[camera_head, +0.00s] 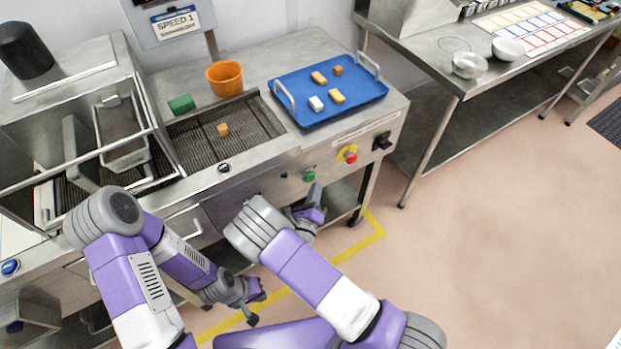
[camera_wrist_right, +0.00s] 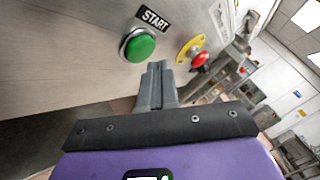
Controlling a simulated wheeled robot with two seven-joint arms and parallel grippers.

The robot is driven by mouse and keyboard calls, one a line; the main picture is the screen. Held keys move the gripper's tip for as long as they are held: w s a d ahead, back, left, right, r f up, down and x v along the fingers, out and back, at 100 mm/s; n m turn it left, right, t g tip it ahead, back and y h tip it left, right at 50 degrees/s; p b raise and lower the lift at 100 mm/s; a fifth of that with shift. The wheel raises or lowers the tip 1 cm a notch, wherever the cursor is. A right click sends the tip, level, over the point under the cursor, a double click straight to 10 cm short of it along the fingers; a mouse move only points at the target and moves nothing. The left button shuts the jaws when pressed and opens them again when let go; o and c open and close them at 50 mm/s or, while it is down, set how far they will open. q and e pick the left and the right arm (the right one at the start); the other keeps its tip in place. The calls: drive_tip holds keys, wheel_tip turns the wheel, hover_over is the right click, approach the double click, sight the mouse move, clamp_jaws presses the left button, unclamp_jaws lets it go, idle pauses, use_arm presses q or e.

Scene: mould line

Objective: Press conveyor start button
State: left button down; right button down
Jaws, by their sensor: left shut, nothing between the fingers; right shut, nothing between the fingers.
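The green start button (camera_head: 309,176) is on the front panel of the steel conveyor machine. In the right wrist view the round green button (camera_wrist_right: 138,45) sits under a black START label (camera_wrist_right: 152,18). My right gripper (camera_head: 317,188) is shut and empty, just in front of the panel and slightly below the button. In the right wrist view its closed fingertips (camera_wrist_right: 158,67) appear just to the lower right of the button; a gap seems to show, but contact is hard to judge. My left gripper (camera_head: 252,318) is shut and empty, low in front of the machine.
A red emergency stop (camera_head: 350,157) on a yellow plate is right of the green button, with a black switch (camera_head: 382,141) beyond. A blue tray (camera_head: 292,100) with small blocks and an orange pot (camera_head: 225,77) stand on top. Open floor lies to the right.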

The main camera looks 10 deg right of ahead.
drive_tip(key=shift+w, duration=0.1)
drive_tip(key=shift+w+a, duration=0.15)
drive_tip(key=shift+w, duration=0.15)
